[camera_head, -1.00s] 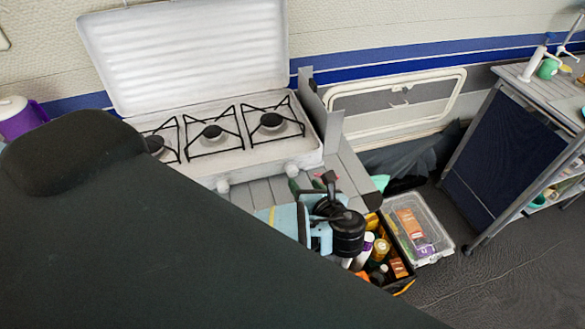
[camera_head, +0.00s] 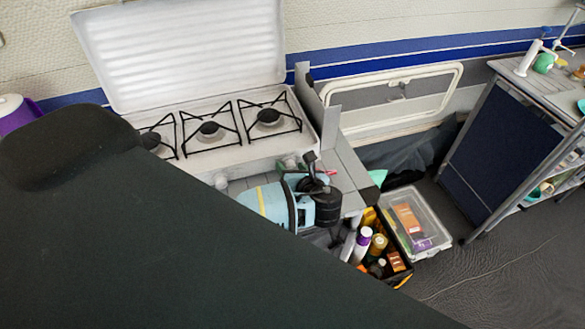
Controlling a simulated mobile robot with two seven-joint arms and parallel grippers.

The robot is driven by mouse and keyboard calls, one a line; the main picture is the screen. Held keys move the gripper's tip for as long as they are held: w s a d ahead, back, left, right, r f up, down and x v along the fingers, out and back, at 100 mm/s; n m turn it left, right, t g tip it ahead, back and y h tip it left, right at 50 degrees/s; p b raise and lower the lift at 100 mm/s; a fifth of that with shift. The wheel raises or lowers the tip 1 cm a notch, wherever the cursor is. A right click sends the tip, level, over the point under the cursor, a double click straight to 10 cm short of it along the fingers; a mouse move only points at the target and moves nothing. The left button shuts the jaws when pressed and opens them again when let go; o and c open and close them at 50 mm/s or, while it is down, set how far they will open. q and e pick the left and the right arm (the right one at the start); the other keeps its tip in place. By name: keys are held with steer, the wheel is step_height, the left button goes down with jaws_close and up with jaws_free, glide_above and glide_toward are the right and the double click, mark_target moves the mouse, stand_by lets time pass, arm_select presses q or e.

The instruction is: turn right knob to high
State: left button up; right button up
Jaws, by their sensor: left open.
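A white stove (camera_head: 235,155) with its lid raised stands at the upper left. Its right knob (camera_head: 289,163) is on the front face at the right end, partly hidden beside my gripper. Its left knob (camera_head: 221,181) is also on the front. How far either knob is turned cannot be told. My left gripper (camera_head: 307,170), dark with a light blue arm link behind it, is open just right of and in front of the right knob. Whether it touches the knob cannot be told. My right gripper is not in view.
Grey slats (camera_head: 347,180) run beside and below the stove. A crate of bottles (camera_head: 384,246) and a clear plastic box (camera_head: 432,240) stand below on the right. A shelf unit (camera_head: 510,140) is at far right. A large dark shape covers the lower left.

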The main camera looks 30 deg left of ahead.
arm_select(q)
steer(key=shift+c, duration=0.2)
steer(key=c, duration=0.9)
steer(key=shift+o, duration=0.2)
steer(key=shift+s+h, duration=0.1)
steer(key=shift+h, duration=0.2)
steer(key=n+t, duration=0.1)
steer(key=n+h, duration=0.1)
steer(key=n, duration=0.1)
steer(key=shift+s+a+t, duration=0.1)
steer(key=shift+s+t, duration=0.1)
steer(key=shift+t, duration=0.2)
steer(key=shift+a+n+t+h, duration=0.1)
steer(key=shift+n+t+h, duration=0.7)
steer(key=shift+n, duration=0.9)
steer(key=shift+t, duration=0.3)
